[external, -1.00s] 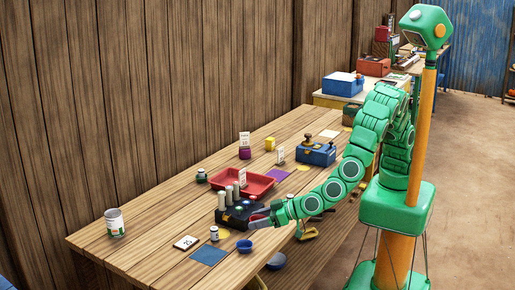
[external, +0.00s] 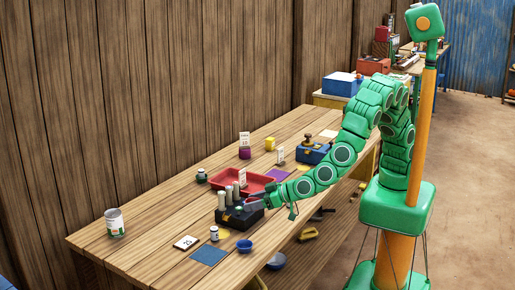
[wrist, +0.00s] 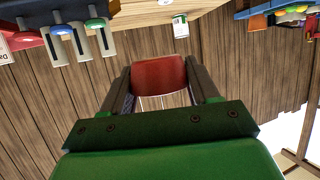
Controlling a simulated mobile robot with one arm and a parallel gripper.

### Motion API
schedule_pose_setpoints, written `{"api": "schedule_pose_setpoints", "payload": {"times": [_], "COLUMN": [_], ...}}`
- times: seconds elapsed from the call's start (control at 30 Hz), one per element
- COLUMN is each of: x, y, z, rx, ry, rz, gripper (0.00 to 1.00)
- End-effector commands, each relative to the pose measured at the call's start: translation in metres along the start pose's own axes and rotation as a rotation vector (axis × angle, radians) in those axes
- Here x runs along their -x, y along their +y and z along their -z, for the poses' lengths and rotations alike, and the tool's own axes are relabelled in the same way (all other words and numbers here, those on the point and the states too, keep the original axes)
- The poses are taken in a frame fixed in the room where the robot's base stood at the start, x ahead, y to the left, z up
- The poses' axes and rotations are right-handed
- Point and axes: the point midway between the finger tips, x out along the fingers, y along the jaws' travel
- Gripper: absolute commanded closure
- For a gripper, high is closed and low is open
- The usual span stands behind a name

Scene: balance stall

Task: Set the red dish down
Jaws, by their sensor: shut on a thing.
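My gripper (wrist: 160,88) is shut on the red dish (wrist: 158,74), which shows as a curved red piece between the two fingers in the wrist view. In the external view my gripper (external: 257,201) is just above the black block (external: 236,221) with pale cylinders on it. The dish is mostly hidden there. I cannot tell whether the dish touches anything below it.
A red tray (external: 262,177) lies close behind the gripper. A blue dish (external: 244,246), a blue square (external: 209,255), a small white jar (external: 214,232) and a number card (external: 186,242) are at the front. A can (external: 114,222) stands at left. Left planks are mostly clear.

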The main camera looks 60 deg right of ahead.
Motion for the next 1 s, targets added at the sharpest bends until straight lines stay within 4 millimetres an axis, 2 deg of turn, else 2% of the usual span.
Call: {"api": "schedule_pose_setpoints", "payload": {"times": [0.03,0.1,0.4,0.7,1.0], "x": [-0.01,-0.022,-0.065,-0.096,-0.115], "y": [0.015,0.032,0.112,0.198,0.289], "z": [0.009,0.019,0.058,0.094,0.122], "rx": [-0.01,-0.02,-0.054,-0.09,-0.124], "ry": [0.0,-0.002,-0.007,-0.006,-0.01], "rz": [-0.017,-0.035,-0.113,-0.189,-0.265], "gripper": [0.75,0.75,0.75,0.75,0.75]}}
